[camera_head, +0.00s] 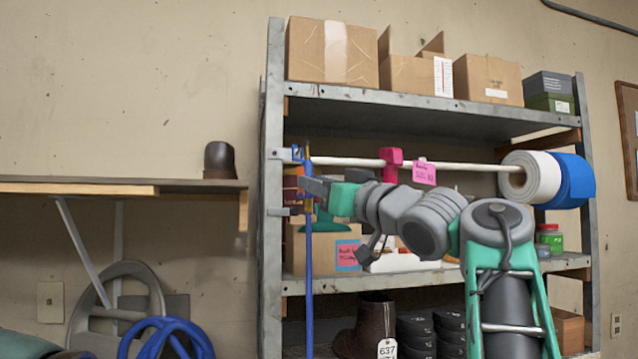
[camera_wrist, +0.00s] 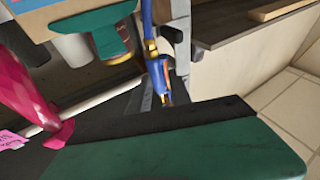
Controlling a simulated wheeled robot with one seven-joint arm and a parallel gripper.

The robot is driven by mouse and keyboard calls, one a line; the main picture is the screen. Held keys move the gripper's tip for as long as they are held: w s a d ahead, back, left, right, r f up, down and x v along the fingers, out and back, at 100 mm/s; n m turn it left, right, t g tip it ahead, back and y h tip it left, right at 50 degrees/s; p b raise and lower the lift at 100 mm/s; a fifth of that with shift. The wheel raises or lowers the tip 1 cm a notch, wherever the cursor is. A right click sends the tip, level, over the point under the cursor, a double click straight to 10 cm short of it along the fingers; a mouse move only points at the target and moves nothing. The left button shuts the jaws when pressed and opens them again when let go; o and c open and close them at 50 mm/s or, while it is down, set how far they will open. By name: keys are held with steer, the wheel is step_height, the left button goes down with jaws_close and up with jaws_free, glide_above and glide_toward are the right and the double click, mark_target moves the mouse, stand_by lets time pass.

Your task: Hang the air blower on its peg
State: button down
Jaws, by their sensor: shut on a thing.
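The air blower (camera_head: 297,154) is a small blue tool with brass-coloured fittings. It is at the front left post of the shelf rack, and its blue hose (camera_head: 309,265) hangs straight down. My gripper (camera_head: 307,187), grey-tipped with a green body, is shut on the air blower. In the wrist view the air blower (camera_wrist: 160,75) stands beyond the dark edge of my gripper, which hides the grip itself. A short grey bracket (camera_head: 280,211) sticks out from the post below the blower. I cannot tell which part is the peg, or whether the blower touches it.
A white rod (camera_head: 345,161) with a pink holder (camera_head: 391,163) and white and blue rolls (camera_head: 573,181) crosses the rack close behind my gripper. Boxes (camera_head: 333,51) fill the top shelf. A wall shelf (camera_head: 100,188) with a brown cup-like object (camera_head: 219,160) ends left of the rack.

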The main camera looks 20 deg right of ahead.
stand_by(0.3)
steer(key=c, duration=1.1)
jaws_free()
